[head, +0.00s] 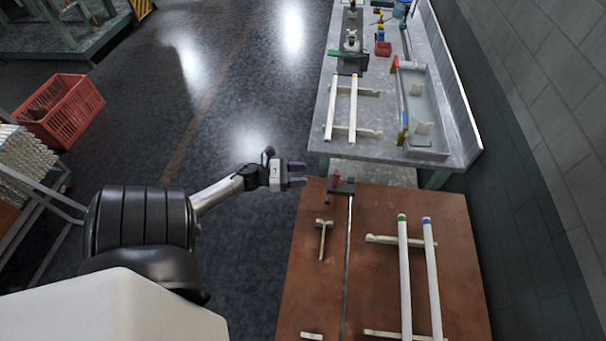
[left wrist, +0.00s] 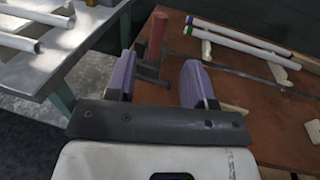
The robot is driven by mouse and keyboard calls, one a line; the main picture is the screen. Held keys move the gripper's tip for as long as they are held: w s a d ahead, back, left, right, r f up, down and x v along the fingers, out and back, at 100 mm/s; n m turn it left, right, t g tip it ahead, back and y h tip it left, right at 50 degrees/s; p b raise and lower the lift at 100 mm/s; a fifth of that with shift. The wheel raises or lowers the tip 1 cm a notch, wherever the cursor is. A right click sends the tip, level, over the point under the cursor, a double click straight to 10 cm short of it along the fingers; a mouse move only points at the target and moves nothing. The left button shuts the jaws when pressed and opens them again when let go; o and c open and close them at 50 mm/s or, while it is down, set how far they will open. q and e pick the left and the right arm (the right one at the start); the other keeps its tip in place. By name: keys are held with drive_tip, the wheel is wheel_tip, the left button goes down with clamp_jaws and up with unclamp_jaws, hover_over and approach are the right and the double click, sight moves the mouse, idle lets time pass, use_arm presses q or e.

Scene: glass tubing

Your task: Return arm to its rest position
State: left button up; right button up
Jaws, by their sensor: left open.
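My left gripper (head: 297,174) is open and empty in the head view, at the far left corner of the brown table (head: 385,200). In the left wrist view its two purple fingers (left wrist: 160,82) stand apart with nothing between them. A dark clamp with a red part (head: 341,185) is just right of the fingertips in the head view; it also shows beyond the fingers in the left wrist view (left wrist: 155,40). My left arm reaches in from the lower left. My right gripper is in neither view.
Two white tubes, one with a green end (head: 404,270) and one with a blue end (head: 432,270), lie on wooden supports. A grey bench (head: 385,90) with tubes and a tray stands behind. A red crate (head: 65,112) is at the left. Open floor lies between.

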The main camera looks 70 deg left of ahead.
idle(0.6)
use_arm(q)
drive_tip(key=a+f+n+g+y, duration=0.1)
drive_tip(key=a+n+g+y, duration=0.2)
drive_tip(key=a+n+y, duration=0.65)
drive_tip(key=a+f+n+g+y, duration=0.15)
drive_tip(key=n+y, duration=0.25)
drive_tip(key=n, duration=1)
drive_tip(key=s+d+r+n+g+h, duration=0.1)
drive_tip(key=s+d+n+g+h, duration=0.25)
drive_tip(key=d, duration=1.05)
drive_tip(key=s+d+r+n+g+h, duration=0.1)
drive_tip(key=s+d+n+g+h, duration=0.3)
drive_tip(key=d, duration=1.1)
drive_tip(key=s+d+r+n+g+h, duration=0.15)
drive_tip(key=d+n, duration=0.45)
drive_tip(key=d, duration=0.8)
wheel_tip(320, 180, up, 17)
drive_tip(key=p, duration=1.7)
drive_tip(key=shift+r+p, duration=0.15)
drive_tip(key=shift+p, duration=0.25)
